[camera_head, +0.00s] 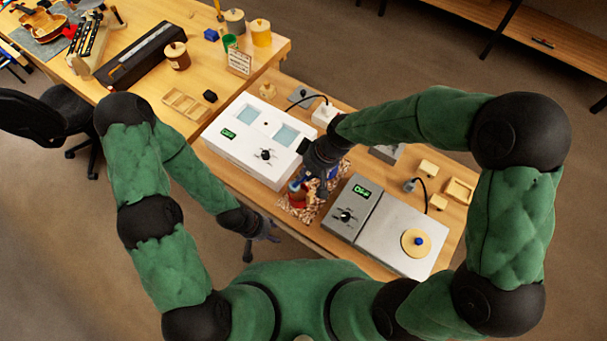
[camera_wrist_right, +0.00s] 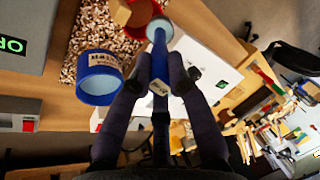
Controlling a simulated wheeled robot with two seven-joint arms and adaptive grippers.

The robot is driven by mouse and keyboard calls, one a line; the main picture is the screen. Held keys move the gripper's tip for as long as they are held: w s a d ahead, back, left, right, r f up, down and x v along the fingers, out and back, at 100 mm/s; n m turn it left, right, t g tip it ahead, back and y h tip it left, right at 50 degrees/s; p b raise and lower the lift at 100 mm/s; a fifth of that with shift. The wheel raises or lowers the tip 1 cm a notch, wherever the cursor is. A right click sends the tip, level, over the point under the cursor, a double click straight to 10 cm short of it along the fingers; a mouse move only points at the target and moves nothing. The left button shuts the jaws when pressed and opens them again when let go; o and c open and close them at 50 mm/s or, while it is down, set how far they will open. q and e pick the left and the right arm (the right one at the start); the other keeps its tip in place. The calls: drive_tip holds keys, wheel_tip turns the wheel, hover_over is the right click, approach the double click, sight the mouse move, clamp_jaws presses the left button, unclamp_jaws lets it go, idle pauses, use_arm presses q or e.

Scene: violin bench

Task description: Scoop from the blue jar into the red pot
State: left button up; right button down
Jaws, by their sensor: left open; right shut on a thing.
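The blue jar (camera_wrist_right: 97,85) carries a white label and is open at the top in the right wrist view. The red pot (camera_wrist_right: 139,18) is beside it at the top edge, partly cut off. My right gripper (camera_wrist_right: 162,80) is shut on a blue scoop (camera_wrist_right: 158,57) whose pale bowl overlaps the red pot's rim in this view; I cannot tell whether they touch or what the bowl holds. My left gripper (camera_head: 270,235) is open and empty off the bench's near edge.
A white two-well bath (camera_head: 250,165) stands left and a grey hotplate unit (camera_head: 380,240) right, leaving a narrow gap. Small wooden pieces (camera_head: 428,168) lie farther right.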

drive_tip(key=shift+s+d+f+t+y+b, duration=0.15)
drive_tip(key=shift+d+f+y+b, duration=0.6)
drive_tip(key=shift+b, duration=2.9)
drive_tip(key=shift+d+f+t+y+b, duration=0.15)
drive_tip(key=shift+d+y+b, duration=0.75)
drive_tip(key=shift+b, duration=2.75)
drive_tip(key=shift+s+d+f+t+y+b, duration=0.1)
drive_tip(key=shift+d+f+y+b, duration=0.3)
drive_tip(key=shift+y+b, duration=2.05)
drive_tip(key=shift+a+h+b, duration=0.1)
drive_tip(key=shift+h+b, duration=1.1)
